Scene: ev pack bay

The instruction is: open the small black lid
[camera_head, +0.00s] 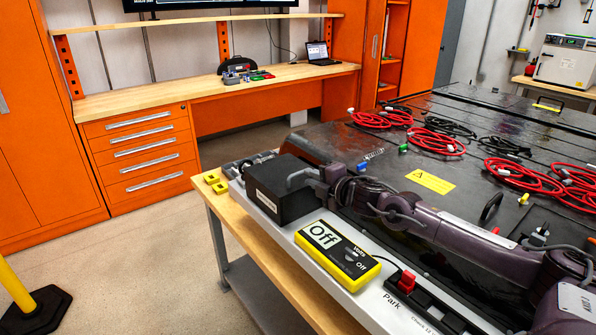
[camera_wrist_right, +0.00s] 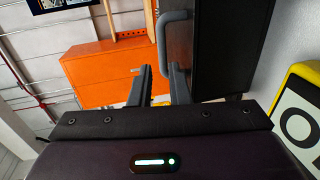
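The small black lid is on a black box (camera_head: 283,192) with a white label at the left end of the grey bench strip in the head view. It looks closed. A grey bar handle (camera_head: 300,177) stands out from it. In the right wrist view the black surface (camera_wrist_right: 232,45) fills the upper right, with the handle (camera_wrist_right: 161,40) on its left side. My right gripper (camera_head: 316,182) is at the handle. Its two fingers (camera_wrist_right: 162,88) are apart, with the handle's near end in line with the gap. I cannot tell whether they touch it. My left gripper is not in view.
A yellow meter (camera_head: 337,254) reading "Off" lies in front of the box. Two small yellow blocks (camera_head: 215,183) lie on the wooden bench edge to the left. A large dark pack (camera_head: 460,140) with red cables (camera_head: 435,141) lies behind my arm.

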